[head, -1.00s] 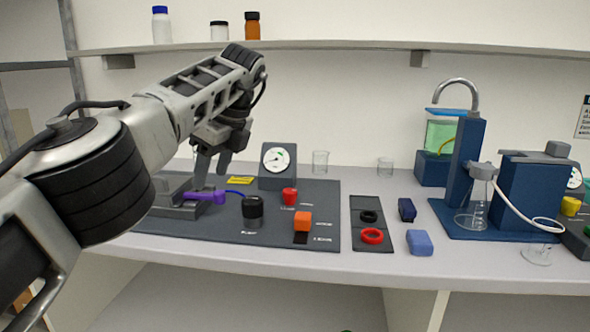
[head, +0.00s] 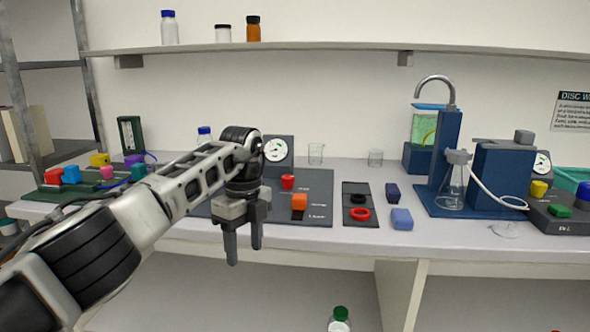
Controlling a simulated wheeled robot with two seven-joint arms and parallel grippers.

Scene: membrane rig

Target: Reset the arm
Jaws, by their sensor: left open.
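My left arm comes in from the left. Its left gripper (head: 244,250) points down in front of the bench's front edge, with its two fingers apart and nothing between them. The arm hides the panel's left part. My right gripper does not show.
The bench (head: 365,238) carries a dark strip with a black ring (head: 358,198) and a red ring (head: 360,214), two blue blocks, glass beakers and a blue rig (head: 447,160) at right. A shelf (head: 300,47) with bottles runs above. Open room lies before the bench.

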